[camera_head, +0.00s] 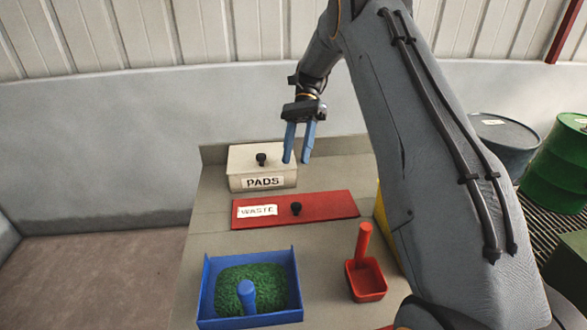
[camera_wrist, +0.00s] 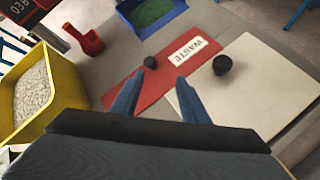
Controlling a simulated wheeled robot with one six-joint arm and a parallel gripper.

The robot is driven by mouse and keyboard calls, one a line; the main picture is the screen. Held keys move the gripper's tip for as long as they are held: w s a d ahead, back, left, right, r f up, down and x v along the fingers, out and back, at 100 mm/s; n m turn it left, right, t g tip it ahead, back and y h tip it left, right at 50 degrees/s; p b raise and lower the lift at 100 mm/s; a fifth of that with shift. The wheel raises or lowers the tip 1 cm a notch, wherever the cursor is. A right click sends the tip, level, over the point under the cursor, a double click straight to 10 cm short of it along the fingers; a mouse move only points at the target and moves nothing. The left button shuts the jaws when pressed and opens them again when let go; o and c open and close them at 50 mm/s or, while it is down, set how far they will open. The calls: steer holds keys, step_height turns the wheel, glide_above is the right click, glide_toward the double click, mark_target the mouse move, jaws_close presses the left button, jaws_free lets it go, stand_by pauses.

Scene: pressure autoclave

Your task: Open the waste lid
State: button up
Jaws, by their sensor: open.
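The waste lid (camera_head: 335,205) is a flat red panel lying on the grey table, with a white WASTE label and a black knob (camera_head: 296,208). It also shows in the wrist view as the red panel (camera_wrist: 151,88), with its black knob (camera_wrist: 150,62) beyond my fingertips. My gripper (camera_head: 298,161) is open and empty, with two blue fingers pointing down. In the head view it hangs above the table near the PADS box, behind the waste lid. In the wrist view the fingertips (camera_wrist: 160,80) appear over the red lid, apart from the knob. The lid lies flat and looks shut.
A cream PADS box (camera_head: 262,167) with a black knob stands behind the lid. A blue tray (camera_head: 205,285) of green granules and a red scoop (camera_head: 366,278) are in front. A yellow bin (camera_wrist: 68,75) of pale granules stands at one side. Drums (camera_head: 566,150) stand at right.

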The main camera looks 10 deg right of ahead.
steer(key=v, duration=0.2)
steer(key=shift+w+r, duration=0.2)
steer(key=shift+r, duration=0.05)
step_height(320, 180, up, 9)
steer(key=s+p, duration=0.2)
steer(key=p, duration=0.7)
steer(key=shift+s+r, duration=0.2)
steer(key=shift+s, duration=0.1)
